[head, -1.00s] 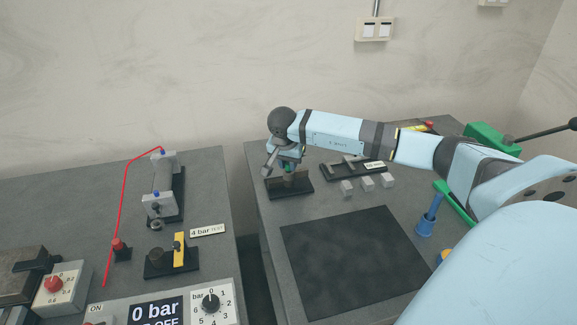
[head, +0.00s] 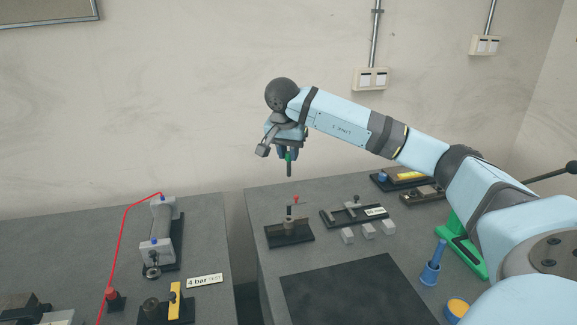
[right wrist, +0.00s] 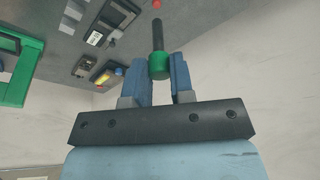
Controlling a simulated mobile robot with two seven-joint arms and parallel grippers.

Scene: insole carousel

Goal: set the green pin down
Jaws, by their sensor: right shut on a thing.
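The green pin has a green head and a dark shaft. My right gripper (head: 287,155) is shut on it and holds it in the air, shaft pointing down, above the dark stand (head: 289,235) near the back left of the right table. In the right wrist view the green pin (right wrist: 159,66) sits between the blue fingers (right wrist: 165,78), its shaft pointing away from the gripper. The stand carries a grey post with a small red piece (head: 296,199) at its top. The pin is clear of the stand. My left gripper is out of view.
A black mat (head: 355,290) lies on the right table. A dark rack (head: 350,214) and several grey blocks (head: 368,231) are behind it. A blue holder (head: 431,272) stands to the right. A gap separates the left table (head: 205,240).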

